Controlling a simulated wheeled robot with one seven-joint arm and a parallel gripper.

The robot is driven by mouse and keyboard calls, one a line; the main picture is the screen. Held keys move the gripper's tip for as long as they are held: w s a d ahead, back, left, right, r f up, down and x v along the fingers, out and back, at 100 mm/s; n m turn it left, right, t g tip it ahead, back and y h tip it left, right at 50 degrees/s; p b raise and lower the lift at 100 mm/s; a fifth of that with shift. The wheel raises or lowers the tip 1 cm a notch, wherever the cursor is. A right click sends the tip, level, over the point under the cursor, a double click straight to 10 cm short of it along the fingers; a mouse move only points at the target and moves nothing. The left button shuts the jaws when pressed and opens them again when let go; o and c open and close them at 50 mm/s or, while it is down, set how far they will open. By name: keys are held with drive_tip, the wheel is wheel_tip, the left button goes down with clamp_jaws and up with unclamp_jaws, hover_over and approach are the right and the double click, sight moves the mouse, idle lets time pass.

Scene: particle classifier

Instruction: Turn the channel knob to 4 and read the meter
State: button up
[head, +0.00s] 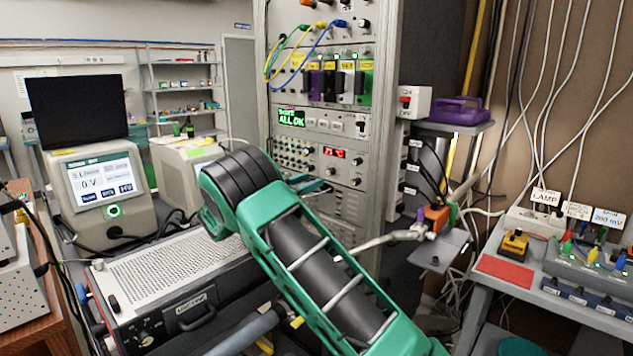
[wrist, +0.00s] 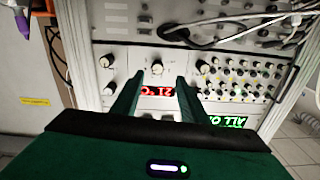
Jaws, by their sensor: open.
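My gripper (wrist: 159,76) is open in the wrist view, its two green fingers pointing at the rack panel. A dark round knob (wrist: 157,68) shows between and just beyond the fingertips; I cannot tell whether they touch it. No knob label or setting is legible, so I cannot tell which one is the channel knob. A red digital display (wrist: 158,91) shows between the fingers, upside down in this view; it also shows in the head view (head: 334,153).
The tall grey rack (head: 258,60) carries a green "ALL OK" screen (head: 291,118) and several knobs and sockets. A grey cable (wrist: 245,30) lies across the panel beyond the fingers. A touchscreen unit (head: 100,185) stands left, and a cluttered bench (head: 490,300) right.

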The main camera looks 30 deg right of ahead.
drive_tip(key=shift+v, duration=1.15)
drive_tip(key=s+d+f+g+y, duration=0.1)
drive_tip(key=s+d+y, duration=0.1)
drive_tip(key=s+d, duration=0.2)
drive_tip(key=s+d+f+n+g+y, duration=0.1)
drive_tip(key=s+d, duration=0.4)
drive_tip(key=s, duration=0.6)
drive_tip(key=s+d+f+g+y, duration=0.1)
drive_tip(key=s+d+g+y, duration=0.2)
drive_tip(key=s, duration=0.4)
drive_tip(key=shift+s+d+n+y, duration=0.1)
drive_tip(key=shift+d+n+y, duration=0.05)
drive_tip(key=shift+d+y, duration=0.4)
drive_tip(key=shift+s+d+n+y, duration=0.15)
drive_tip(key=shift+d+y, duration=0.2)
drive_tip(key=shift+d, duration=0.25)
drive_tip(key=s+a+f+n+y, duration=0.1)
drive_tip(key=s+a, duration=0.4)
drive_tip(key=s, duration=0.6)
drive_tip(key=s+a+f+n+g+y, duration=0.1)
drive_tip(key=s+a+y, duration=0.4)
drive_tip(key=s, duration=0.6)
drive_tip(key=s+a+f+n+y, duration=0.3)
drive_tip(key=s+a+n, duration=0.1)
drive_tip(key=s, duration=0.8)
drive_tip(key=shift+a+n, duration=0.4)
drive_tip(key=shift+a, duration=0.5)
